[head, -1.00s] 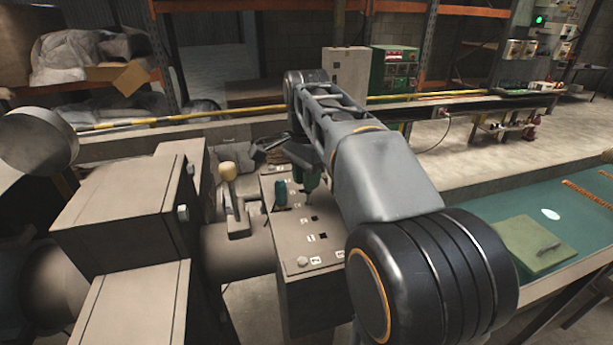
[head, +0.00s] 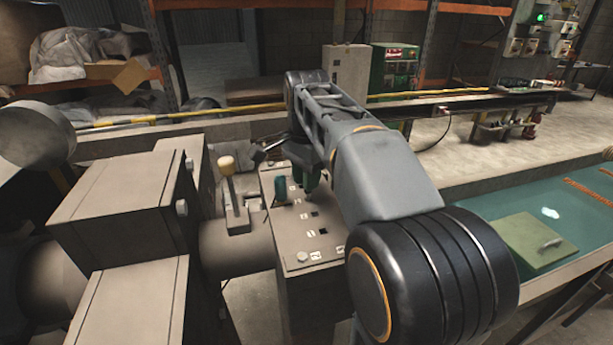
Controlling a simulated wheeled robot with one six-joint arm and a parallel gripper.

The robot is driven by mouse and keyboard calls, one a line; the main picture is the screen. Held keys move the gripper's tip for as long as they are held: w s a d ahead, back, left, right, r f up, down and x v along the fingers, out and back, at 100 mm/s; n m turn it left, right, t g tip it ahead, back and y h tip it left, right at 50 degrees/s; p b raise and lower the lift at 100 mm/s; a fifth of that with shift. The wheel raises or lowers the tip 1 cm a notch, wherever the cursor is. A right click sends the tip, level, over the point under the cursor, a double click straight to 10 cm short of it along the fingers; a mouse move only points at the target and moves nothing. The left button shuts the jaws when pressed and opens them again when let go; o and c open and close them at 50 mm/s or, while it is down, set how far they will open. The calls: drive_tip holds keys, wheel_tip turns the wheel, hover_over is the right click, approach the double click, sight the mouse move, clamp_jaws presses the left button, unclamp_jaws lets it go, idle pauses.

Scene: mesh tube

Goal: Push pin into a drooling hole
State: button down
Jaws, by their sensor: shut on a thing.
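A grey box (head: 306,258) with small square holes and labels in its top stands in the middle of the head view. My gripper (head: 309,183) is at the far part of the box top, partly hidden behind my arm. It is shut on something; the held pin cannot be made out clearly. Dark green parts show there, low over the top. A teal upright piece (head: 280,190) stands just left of my gripper at the box top; I cannot tell whether it is in a hole. No drool from a hole can be made out.
A lever with a cream knob (head: 227,165) stands close left of the box. Large grey-beige machine housings (head: 120,205) fill the left. A teal table (head: 480,222) with a green pad (head: 530,248) is at right. A yellow bar (head: 200,118) runs behind.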

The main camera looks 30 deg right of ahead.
drive_tip(key=shift+f+b, duration=0.7)
drive_tip(key=shift+f, duration=0.3)
idle(0.6)
drive_tip(key=c, duration=0.9)
unclamp_jaws()
drive_tip(key=shift+r, duration=0.15)
wheel_tip(320, 180, up, 14)
drive_tip(key=p, duration=0.2)
drive_tip(key=shift+f+p, duration=0.2)
drive_tip(key=shift+p, duration=0.1)
